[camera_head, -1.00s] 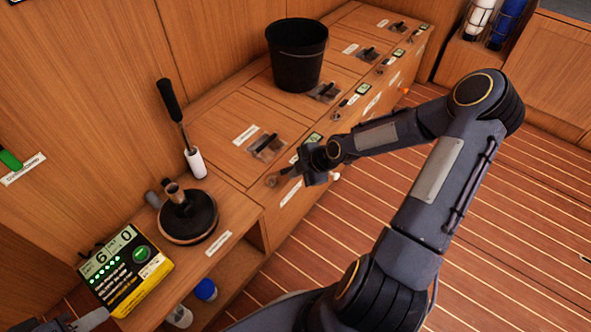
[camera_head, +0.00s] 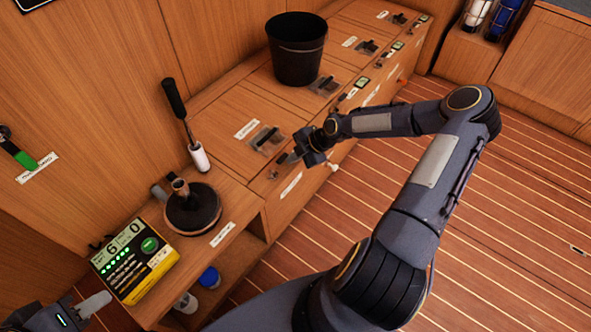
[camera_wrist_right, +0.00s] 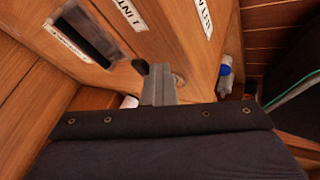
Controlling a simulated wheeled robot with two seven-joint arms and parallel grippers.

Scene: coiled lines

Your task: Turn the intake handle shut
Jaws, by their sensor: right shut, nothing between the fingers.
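Labelled fittings run along the wooden cabinet (camera_head: 228,112). A small round metal fitting (camera_head: 272,175) sits on its near front edge, below a dark recessed latch (camera_head: 266,139). I cannot tell which one is the intake handle. My right gripper (camera_head: 291,160) is shut and empty, close beside that edge fitting. In the right wrist view the shut fingers (camera_wrist_right: 158,82) lie between a small dark piece (camera_wrist_right: 140,66) and a round metal piece (camera_wrist_right: 178,80), partly hidden. Contact cannot be told.
A black bucket (camera_head: 298,55) stands on the cabinet. A winch (camera_head: 192,210), a black-gripped lever (camera_head: 175,100) and a yellow-black display box (camera_head: 140,262) are nearer. A green-ended lever (camera_head: 25,160) is on the left wall.

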